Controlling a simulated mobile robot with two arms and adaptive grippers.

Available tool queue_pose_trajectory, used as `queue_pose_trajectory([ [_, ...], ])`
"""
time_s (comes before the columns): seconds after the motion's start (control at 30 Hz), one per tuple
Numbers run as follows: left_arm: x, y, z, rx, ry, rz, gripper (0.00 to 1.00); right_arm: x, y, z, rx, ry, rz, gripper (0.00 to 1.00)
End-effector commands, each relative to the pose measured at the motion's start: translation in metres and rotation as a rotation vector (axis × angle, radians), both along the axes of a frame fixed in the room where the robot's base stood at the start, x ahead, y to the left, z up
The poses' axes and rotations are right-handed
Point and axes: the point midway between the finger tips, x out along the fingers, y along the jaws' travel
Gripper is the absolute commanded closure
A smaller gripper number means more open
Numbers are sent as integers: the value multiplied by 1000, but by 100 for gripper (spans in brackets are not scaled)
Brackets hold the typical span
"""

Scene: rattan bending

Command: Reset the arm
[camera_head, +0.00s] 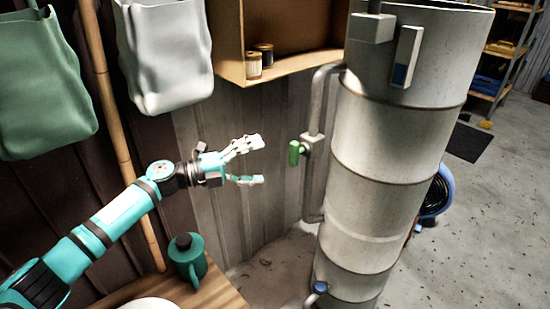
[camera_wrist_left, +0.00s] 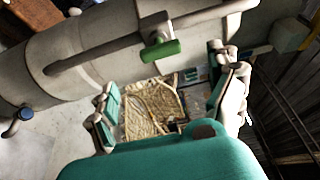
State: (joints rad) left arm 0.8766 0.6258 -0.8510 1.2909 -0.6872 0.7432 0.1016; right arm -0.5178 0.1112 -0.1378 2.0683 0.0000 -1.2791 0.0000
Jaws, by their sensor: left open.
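My left arm comes in from the left in the head view, and its gripper (camera_head: 252,161) is open and empty. The gripper hangs in the air left of a green valve handle (camera_head: 294,153) on the side pipe of a tall metal cylinder (camera_head: 385,140). There is a clear gap between fingertips and handle. In the left wrist view the open fingers of the gripper (camera_wrist_left: 170,105) show at both sides, with the green handle (camera_wrist_left: 161,51) above and between them. My right gripper is not in view.
A cardboard-coloured shelf box (camera_head: 300,62) with small spools hangs on the wall. Grey and green bags (camera_head: 168,55) hang at upper left. A green jug (camera_head: 187,258) stands on a wooden table (camera_head: 218,292). A bamboo pole (camera_head: 122,130) leans behind my arm. Open floor (camera_head: 480,230) lies at right.

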Motion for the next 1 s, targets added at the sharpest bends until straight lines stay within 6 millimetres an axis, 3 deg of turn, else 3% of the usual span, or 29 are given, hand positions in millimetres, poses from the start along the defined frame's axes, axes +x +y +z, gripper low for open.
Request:
queue_pose_trajectory([
  [0.27,-7,16,0,0,0,0,10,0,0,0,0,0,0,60],
  [0.53,-7,14,-1,-5,2,3,10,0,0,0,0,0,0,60],
  [0.67,-10,2,-5,-70,25,45,10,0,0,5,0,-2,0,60],
  [0.83,-17,-18,-15,-277,131,222,10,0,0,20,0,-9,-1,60],
  [1.0,-28,-11,-38,-486,321,475,10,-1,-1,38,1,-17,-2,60],
])
